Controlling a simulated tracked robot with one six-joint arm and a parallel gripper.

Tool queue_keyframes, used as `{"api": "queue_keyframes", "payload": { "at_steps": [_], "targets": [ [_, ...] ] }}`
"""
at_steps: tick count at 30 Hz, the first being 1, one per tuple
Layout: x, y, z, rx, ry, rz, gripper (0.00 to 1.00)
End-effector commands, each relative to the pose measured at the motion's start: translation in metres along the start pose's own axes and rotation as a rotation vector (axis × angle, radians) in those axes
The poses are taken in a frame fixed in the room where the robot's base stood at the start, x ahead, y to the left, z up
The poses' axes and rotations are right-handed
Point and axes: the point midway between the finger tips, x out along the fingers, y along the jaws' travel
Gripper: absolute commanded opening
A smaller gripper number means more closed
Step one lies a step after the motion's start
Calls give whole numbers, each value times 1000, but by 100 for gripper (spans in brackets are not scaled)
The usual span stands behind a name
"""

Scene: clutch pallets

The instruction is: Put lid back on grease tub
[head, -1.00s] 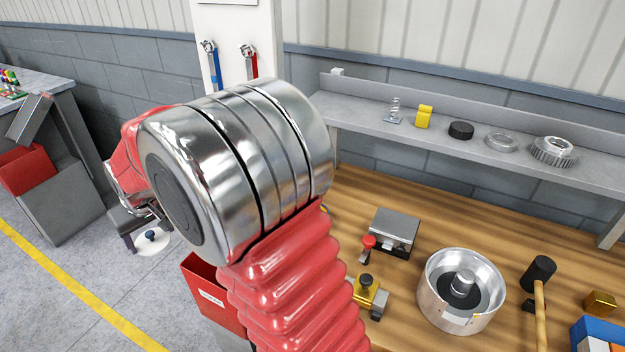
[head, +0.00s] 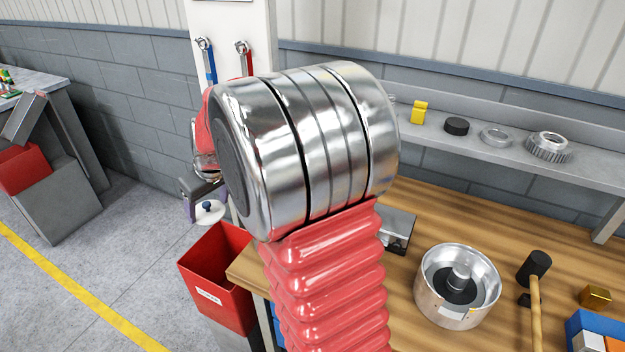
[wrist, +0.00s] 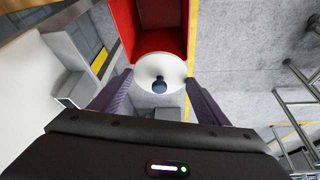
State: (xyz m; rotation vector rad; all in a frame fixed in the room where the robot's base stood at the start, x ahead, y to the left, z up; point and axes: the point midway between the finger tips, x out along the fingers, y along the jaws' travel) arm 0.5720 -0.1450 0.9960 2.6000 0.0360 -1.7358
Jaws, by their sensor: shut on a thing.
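The lid is a white disc with a dark blue knob, in the head view (head: 209,214) left of my arm, over the floor beside the bench. It also shows in the wrist view (wrist: 172,68), between the purple fingers of my gripper (wrist: 160,80). My gripper is shut on the lid, with a finger at each side of it and the knob facing the wrist camera. In the head view my gripper (head: 203,203) is partly hidden behind my arm. I cannot make out a grease tub in either view.
A red bin (head: 213,285) stands at the bench's left end, close to the lid. The wooden bench (head: 415,215) holds a metal round housing (head: 435,300) and a mallet (head: 536,300). A shelf (head: 590,165) with parts runs behind. Grey floor (head: 120,260) lies open at left.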

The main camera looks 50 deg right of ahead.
Motion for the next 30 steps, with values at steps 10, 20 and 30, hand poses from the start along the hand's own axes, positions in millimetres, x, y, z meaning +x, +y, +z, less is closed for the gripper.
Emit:
{"api": "queue_keyframes", "payload": {
  "at_steps": [10,20,30],
  "targets": [
    [-38,94,49,-27,0,-11,48],
    [-82,166,104,-72,1,-29,48],
    [-113,201,141,-111,0,-45,48]
  ]
}}
